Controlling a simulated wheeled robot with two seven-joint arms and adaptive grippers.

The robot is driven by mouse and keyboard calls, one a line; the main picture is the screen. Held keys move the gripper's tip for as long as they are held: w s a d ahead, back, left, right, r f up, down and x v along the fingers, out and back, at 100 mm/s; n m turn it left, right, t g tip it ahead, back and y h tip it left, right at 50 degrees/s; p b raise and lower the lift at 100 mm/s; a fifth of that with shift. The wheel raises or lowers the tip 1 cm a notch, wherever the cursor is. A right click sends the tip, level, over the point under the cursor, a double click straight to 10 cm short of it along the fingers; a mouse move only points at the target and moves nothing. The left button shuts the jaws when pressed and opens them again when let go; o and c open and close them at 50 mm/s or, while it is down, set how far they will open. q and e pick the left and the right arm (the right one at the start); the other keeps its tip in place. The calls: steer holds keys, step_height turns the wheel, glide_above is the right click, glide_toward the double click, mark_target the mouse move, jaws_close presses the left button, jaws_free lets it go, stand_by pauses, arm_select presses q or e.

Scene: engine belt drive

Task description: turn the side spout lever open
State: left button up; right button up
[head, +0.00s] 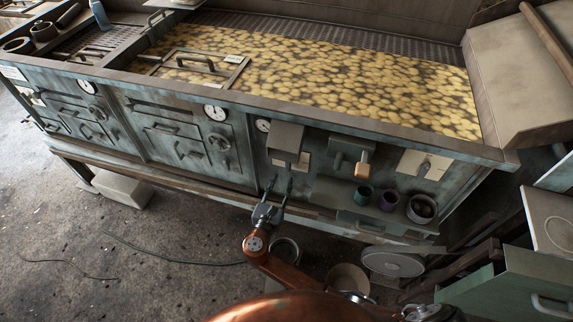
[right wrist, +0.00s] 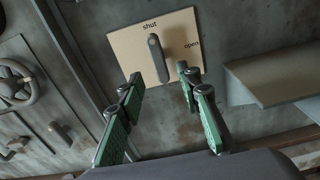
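The side spout lever (right wrist: 157,58) is a dark grey bar on a tan plate (right wrist: 126,52) in the right wrist view. The plate reads "shut" at the top and "open" at the right. The lever stands nearly upright, its upper end just under "shut". My right gripper (right wrist: 160,73) is open, with its green-padded fingers on either side of the lever's lower end and no visible contact. I cannot tell the remaining depth. In the head view my right gripper (head: 281,182) reaches up below a grey box (head: 286,137), which hides the lever. My left gripper is not in view.
A grey ledge (right wrist: 280,75) juts out right of the plate. A handwheel (right wrist: 15,82) is at the left. In the head view, cups (head: 388,200) stand on a shelf to the right, near an orange-brown handle (head: 364,165). Buckets stand on the floor below.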

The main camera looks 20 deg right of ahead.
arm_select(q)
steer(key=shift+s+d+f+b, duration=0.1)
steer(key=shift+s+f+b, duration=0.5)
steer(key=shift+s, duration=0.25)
arm_select(e)
steer(key=w+d+r, duration=0.2)
steer(key=w+d, duration=0.2)
steer(key=w, duration=0.2)
steer(key=shift+w, duration=0.15)
jaws_close()
